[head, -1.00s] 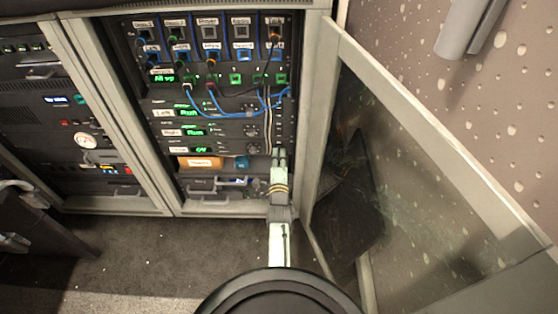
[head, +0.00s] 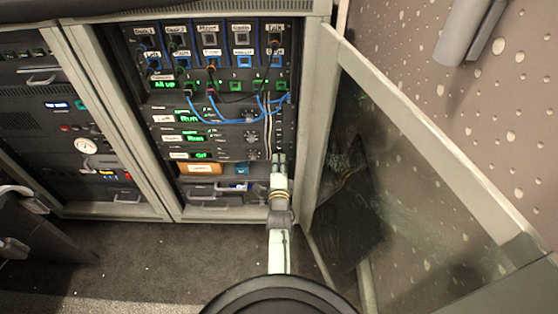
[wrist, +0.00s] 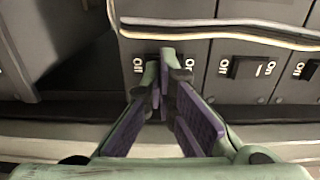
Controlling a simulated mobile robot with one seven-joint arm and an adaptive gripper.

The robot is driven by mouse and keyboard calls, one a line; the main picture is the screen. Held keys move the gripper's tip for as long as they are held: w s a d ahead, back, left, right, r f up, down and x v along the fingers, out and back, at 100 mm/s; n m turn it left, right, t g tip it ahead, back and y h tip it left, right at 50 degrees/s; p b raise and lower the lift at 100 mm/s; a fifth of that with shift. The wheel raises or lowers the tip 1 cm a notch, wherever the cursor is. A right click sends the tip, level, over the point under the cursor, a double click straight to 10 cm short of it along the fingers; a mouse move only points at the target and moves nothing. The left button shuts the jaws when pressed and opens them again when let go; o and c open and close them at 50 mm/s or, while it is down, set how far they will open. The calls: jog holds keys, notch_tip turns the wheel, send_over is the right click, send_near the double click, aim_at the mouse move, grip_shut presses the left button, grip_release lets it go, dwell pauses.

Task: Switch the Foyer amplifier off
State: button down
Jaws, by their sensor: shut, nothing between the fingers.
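The Foyer amplifier is the lowest of three stacked amplifier units in the open rack. Its small display (head: 201,155) shows green text that looks like "Off"; the two displays above it (head: 194,137) read "Run". My gripper (head: 278,160) is at the right edge of the rack, level with the lowest unit. The neighbouring panel's dark switch (wrist: 240,67) is uncovered.
The open glass door (head: 420,190) stands to the right of my arm. Blue patch cables (head: 235,120) hang above the amplifiers. Pale cables (wrist: 220,30) run across the panels, close to my fingertips. A drawer with a handle (head: 200,200) lies below.

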jog(key=shift+w+a, duration=0.1)
jog(key=shift+w, duration=0.25)
